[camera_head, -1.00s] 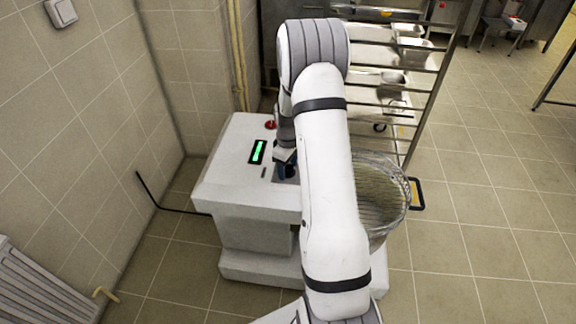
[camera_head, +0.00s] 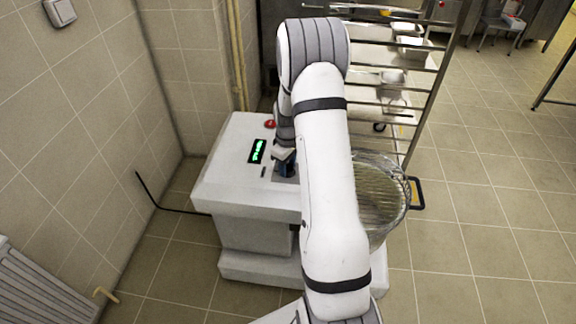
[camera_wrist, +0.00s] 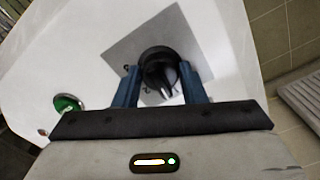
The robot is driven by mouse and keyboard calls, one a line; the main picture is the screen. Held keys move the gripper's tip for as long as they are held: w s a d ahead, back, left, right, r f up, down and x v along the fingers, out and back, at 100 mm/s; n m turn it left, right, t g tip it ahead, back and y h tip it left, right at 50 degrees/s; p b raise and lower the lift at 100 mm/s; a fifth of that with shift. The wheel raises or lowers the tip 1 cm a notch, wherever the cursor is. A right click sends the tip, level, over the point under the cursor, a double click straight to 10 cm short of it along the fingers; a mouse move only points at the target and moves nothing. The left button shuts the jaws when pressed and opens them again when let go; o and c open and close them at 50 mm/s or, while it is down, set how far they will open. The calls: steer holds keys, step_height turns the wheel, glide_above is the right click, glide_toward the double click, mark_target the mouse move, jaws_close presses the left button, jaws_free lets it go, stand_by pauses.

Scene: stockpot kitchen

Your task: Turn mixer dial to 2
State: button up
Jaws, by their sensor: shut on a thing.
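The mixer (camera_head: 225,185) is a white floor machine by the wall, with a lit green display (camera_head: 257,151) on its top. Its dial (camera_wrist: 159,70) is a round black knob with a grey pointer, on a grey square plate (camera_wrist: 125,48) in the wrist view. My gripper (camera_wrist: 160,88) is shut on the dial, with one blue finger on each side of it. The pointer faces toward the gripper's body, slightly right. Most plate markings are hidden or too small to read. In the head view my arm partly hides the dial and my gripper (camera_head: 287,168).
A red button (camera_head: 270,124) sits on the mixer's top near its back edge. A wire guard (camera_head: 380,195) stands at the mixer's right, partly behind my arm. A metal rack (camera_head: 425,90) with trays stands behind. The tiled floor at the right is open.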

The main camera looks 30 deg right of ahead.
mark_target(288, 164)
steer(key=m+b, duration=0.1)
steer(key=m, duration=0.5)
steer(key=shift+b, duration=0.35)
steer(key=m, duration=0.4)
steer(key=shift+m+b, duration=0.4)
steer(key=o, duration=1)
steer(key=shift+r, duration=3.95)
